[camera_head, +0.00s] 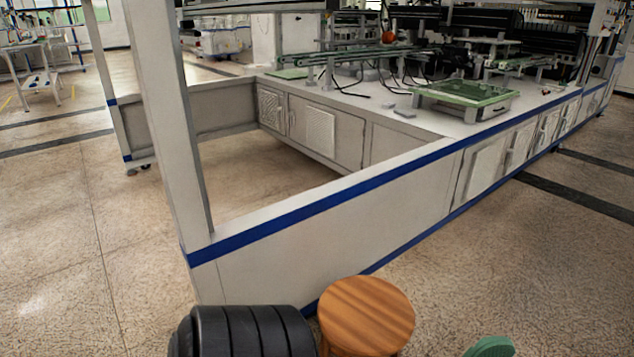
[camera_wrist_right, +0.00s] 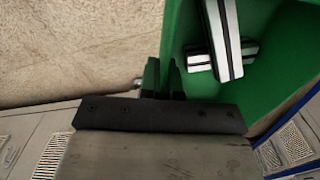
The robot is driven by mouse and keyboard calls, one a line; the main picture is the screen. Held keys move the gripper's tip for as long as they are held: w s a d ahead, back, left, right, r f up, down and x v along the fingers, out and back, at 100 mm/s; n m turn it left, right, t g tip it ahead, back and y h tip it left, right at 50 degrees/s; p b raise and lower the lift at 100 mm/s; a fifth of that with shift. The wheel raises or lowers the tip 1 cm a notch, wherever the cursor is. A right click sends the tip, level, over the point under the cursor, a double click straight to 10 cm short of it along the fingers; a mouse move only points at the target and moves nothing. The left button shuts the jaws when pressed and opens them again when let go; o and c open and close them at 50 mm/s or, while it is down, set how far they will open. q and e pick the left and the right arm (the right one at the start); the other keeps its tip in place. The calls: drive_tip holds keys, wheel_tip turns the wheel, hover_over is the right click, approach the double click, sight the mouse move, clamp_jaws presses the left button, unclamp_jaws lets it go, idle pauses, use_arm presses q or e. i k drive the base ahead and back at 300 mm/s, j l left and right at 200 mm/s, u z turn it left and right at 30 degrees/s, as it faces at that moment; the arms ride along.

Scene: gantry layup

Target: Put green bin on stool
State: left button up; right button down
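The round wooden stool (camera_head: 366,308) stands at the bottom centre of the head view, its top empty. The green bin (camera_wrist_right: 262,20) fills the upper right of the right wrist view, only partly in frame. Black-and-white striped pieces (camera_wrist_right: 224,40) lie inside it. My right gripper (camera_wrist_right: 163,78) has one finger on each side of the bin's wall and appears shut on it. My left gripper is not in view. The head view does not clearly show the bin.
A black ribbed cylinder (camera_head: 240,331) is just left of the stool. A green rounded object (camera_head: 492,347), cut off by the bottom edge, is to its right. The white gantry bench with a blue stripe (camera_head: 400,205) is behind the stool. Floor is open at the right.

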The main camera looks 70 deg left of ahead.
sight(367, 309)
drive_tip(key=j+u, duration=0.4)
drive_tip(key=i+j+u, duration=0.15)
drive_tip(key=u, duration=0.25)
drive_tip(key=i+j+u, duration=0.2)
drive_tip(key=j+u, duration=0.2)
drive_tip(key=i+j, duration=0.35)
drive_tip(key=j, duration=0.1)
